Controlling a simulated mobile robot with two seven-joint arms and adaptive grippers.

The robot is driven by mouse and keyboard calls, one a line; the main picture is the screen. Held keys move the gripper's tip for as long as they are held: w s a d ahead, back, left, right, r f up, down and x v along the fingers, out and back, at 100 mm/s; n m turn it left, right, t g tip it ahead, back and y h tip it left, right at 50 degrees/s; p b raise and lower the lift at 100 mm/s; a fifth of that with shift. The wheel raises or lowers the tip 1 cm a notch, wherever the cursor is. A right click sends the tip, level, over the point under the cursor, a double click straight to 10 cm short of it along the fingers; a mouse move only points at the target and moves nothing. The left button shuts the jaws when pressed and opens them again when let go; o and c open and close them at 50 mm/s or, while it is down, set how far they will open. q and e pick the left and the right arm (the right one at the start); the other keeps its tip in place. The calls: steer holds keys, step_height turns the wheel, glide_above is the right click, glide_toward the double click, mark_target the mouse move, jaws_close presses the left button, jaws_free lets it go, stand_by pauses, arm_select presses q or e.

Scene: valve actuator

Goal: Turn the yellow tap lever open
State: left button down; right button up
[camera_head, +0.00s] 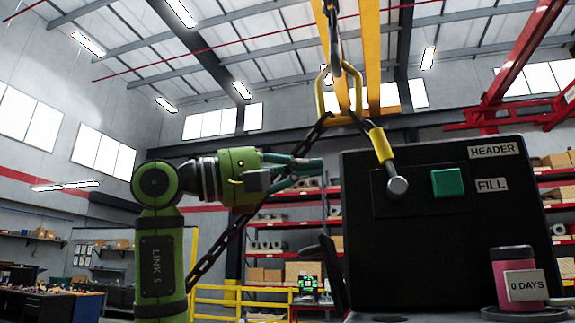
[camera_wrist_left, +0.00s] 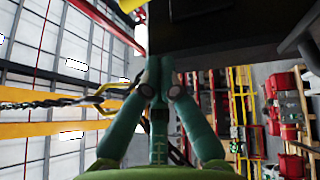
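The yellow tap lever (camera_head: 380,145) is on the front of a black panel box (camera_head: 440,245). It tilts up and to the left from a round grey pivot (camera_head: 397,187). My left gripper (camera_head: 318,168) is left of the box, pointing right, with a gap between its tips and the lever. In the left wrist view its teal fingers (camera_wrist_left: 160,66) come together at the tips with nothing seen between them. A yellow piece, probably the lever, shows at that view's top edge (camera_wrist_left: 130,5). My right gripper is not in view.
A green square button (camera_head: 447,182) sits right of the lever, near HEADER and FILL labels. A pink canister (camera_head: 515,275) marked 0 DAYS stands at lower right. Shelves stand behind.

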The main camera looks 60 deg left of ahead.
mark_target(388, 164)
arm_select(q)
steer(key=w+d+r+p, duration=0.1)
steer(key=w+d, duration=0.4)
steer(key=shift+w+r+p, duration=0.2)
steer(key=shift+r+p, duration=0.1)
steer(key=shift+r, duration=0.1)
steer(key=shift+w, duration=0.1)
steer(key=shift+w+d+r+p, duration=0.4)
steer(key=shift+d+p, duration=0.25)
steer(key=shift+p, duration=0.6)
